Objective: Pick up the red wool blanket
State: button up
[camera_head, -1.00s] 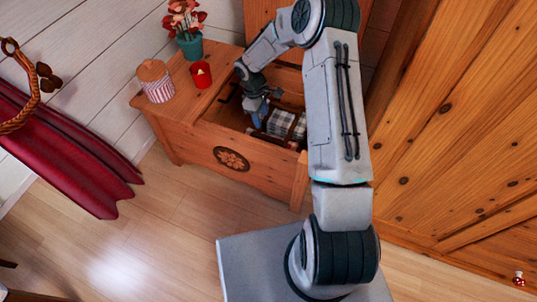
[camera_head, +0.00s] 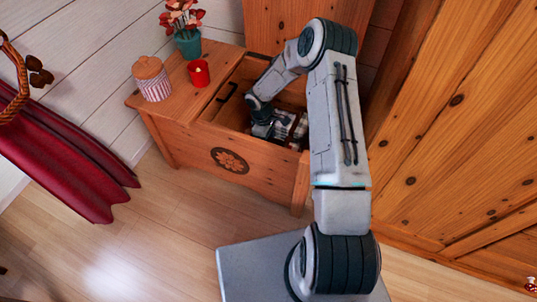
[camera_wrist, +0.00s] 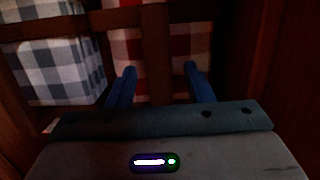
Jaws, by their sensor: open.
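A red-and-white checked cloth, which looks like the red blanket, shows in the wrist view (camera_wrist: 190,44), beyond my fingertips. A dark brown vertical strip and a crossbar cover part of it. My gripper (camera_wrist: 160,70) has its two blue fingers apart with nothing visibly held between them. In the head view my gripper (camera_head: 262,129) reaches down into the open wooden chest (camera_head: 190,140); its fingertips are hard to make out there. I cannot tell whether the fingers touch the cloth.
A grey-and-white checked cloth (camera_wrist: 58,65) lies left of the red one. Wooden walls stand close on both sides in the wrist view. On the chest's left top are a striped jar (camera_head: 152,82), a red candle (camera_head: 198,73) and a teal flowerpot (camera_head: 187,43). A red sled (camera_head: 65,150) leans at left.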

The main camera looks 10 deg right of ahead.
jog(key=shift+f, duration=0.65)
jog(key=shift+r, duration=0.1)
grip_shut()
jog(key=shift+d, duration=0.1)
dwell(0.7)
